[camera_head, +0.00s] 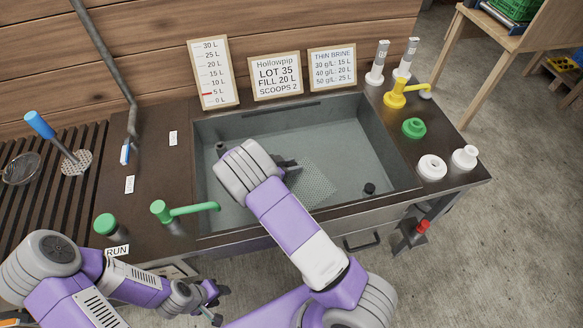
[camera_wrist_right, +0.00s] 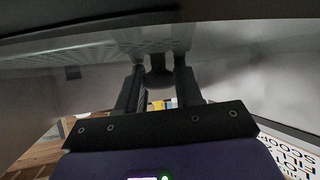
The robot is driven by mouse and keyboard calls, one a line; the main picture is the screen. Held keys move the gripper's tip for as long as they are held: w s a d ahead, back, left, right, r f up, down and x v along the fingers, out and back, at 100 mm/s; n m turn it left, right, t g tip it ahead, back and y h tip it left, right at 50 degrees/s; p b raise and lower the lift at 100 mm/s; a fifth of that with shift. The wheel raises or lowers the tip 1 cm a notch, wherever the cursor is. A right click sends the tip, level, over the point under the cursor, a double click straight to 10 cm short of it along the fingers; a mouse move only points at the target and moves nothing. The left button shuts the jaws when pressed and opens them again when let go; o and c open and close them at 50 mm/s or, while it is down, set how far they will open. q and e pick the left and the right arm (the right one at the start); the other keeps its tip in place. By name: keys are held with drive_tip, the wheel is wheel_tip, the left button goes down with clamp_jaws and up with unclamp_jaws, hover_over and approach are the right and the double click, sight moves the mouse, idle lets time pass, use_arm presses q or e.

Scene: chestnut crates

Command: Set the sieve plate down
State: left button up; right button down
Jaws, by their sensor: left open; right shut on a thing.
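The sieve plate (camera_head: 314,187) is a grey perforated sheet inside the grey sink basin, partly hidden behind my right arm. My right gripper (camera_head: 288,165) is down in the basin at the plate's upper left. In the right wrist view its fingers (camera_wrist_right: 160,88) are closed around a dark knob-like grip, with the perforated plate (camera_wrist_right: 95,55) beyond. I cannot tell whether the plate touches the basin floor. My left gripper (camera_head: 218,303) is open and empty, in front of the counter at the bottom of the head view.
The basin's rim (camera_head: 408,172) surrounds the plate. A small black plug (camera_head: 369,188) lies right of it. Signs (camera_head: 275,76) line the back.

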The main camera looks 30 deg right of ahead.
drive_tip(key=shift+r, duration=0.2)
drive_tip(key=c, duration=0.7)
unclamp_jaws()
drive_tip(key=shift+f, duration=0.15)
drive_tip(key=shift+c, duration=0.2)
drive_tip(key=p+v, duration=0.4)
drive_tip(key=v, duration=0.7)
drive_tip(key=shift+d, duration=0.1)
drive_tip(key=shift+s+a+r, duration=0.1)
drive_tip(key=shift+a+r, duration=0.15)
drive_tip(key=shift+a, duration=0.35)
